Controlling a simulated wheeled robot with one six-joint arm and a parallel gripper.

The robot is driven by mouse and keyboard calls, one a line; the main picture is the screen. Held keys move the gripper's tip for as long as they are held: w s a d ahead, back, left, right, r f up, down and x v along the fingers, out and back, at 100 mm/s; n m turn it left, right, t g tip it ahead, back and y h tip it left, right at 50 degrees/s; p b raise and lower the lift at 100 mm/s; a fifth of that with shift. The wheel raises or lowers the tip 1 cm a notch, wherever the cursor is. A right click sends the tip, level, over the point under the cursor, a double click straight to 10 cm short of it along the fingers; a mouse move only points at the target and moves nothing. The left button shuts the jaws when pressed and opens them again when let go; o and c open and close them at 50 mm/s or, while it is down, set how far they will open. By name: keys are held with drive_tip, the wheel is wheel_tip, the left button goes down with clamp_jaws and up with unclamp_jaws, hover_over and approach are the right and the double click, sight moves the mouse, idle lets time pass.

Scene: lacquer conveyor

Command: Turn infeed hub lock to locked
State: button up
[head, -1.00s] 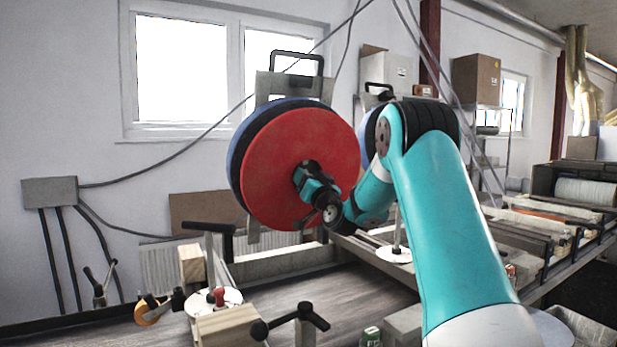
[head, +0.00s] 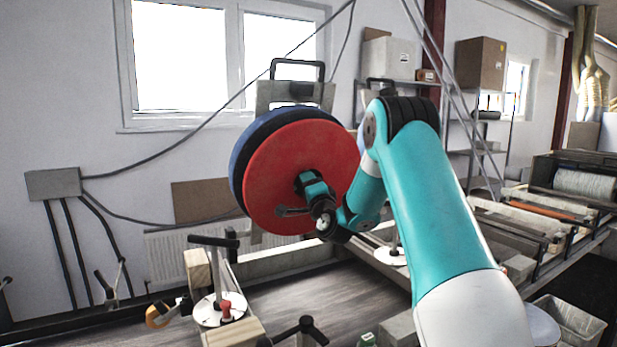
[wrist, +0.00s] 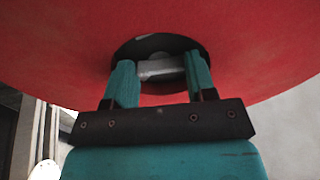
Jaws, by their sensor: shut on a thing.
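The infeed hub lock shows in the wrist view as a pale grey bar (wrist: 160,68) inside the dark round hub opening at the middle of a red disc (head: 275,165). My gripper (head: 304,182) is at the disc's centre. In the wrist view its two teal fingers stand on either side of the bar, shut on it. The red disc fills the upper part of that view. The lock's markings and exact setting do not show. In the head view the gripper and wrist hide most of the hub.
A blue disc (head: 238,160) sits behind the red one, under a grey bracket with a black handle (head: 298,68). Clamps and wooden blocks (head: 232,328) stand at the lower left. A grey bin (head: 570,325) is at lower right.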

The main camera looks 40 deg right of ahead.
drive_tip(key=shift+r+m+p, duration=0.1)
drive_tip(key=shift+m+p, duration=1.3)
drive_tip(key=shift+m, duration=0.3)
drive_tip(key=o, duration=0.7)
drive_tip(key=shift+c, duration=0.2)
drive_tip(key=b+v, duration=1.6)
drive_tip(key=v, duration=0.1)
drive_tip(key=shift+s+r, duration=0.2)
drive_tip(key=shift+s, duration=0.05)
